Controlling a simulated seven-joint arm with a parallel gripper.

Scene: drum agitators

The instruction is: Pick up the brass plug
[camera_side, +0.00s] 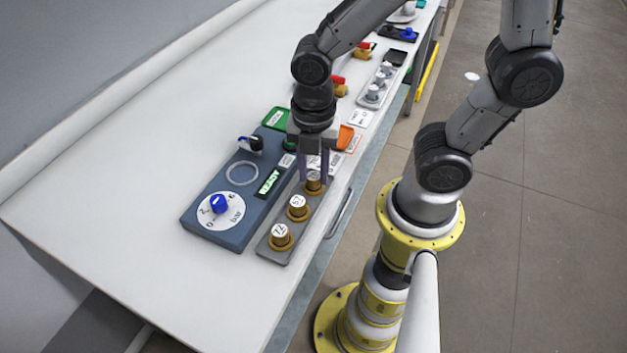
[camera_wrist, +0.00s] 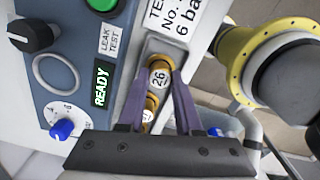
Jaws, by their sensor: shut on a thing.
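A brass plug (camera_side: 314,187) with a white numbered top stands at the far end of a grey tray (camera_side: 272,252). My gripper (camera_side: 314,181) points down over it, with one purple finger on each side. In the wrist view the same plug (camera_wrist: 159,76), its top reading about 26, sits between the fingertips (camera_wrist: 161,72), and the jaws are shut on it. Two more brass plugs stand in the tray, a middle one (camera_side: 298,207) and a near one (camera_side: 280,237). The held plug still appears at tray level; its base is hidden.
A blue-grey test box (camera_side: 215,240) with a blue knob (camera_side: 218,203), a ring, a black knob and a lit READY display (camera_side: 269,182) stands left of the tray. A white label card (camera_wrist: 178,22) lies beyond the plug. The bench is clear to the left.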

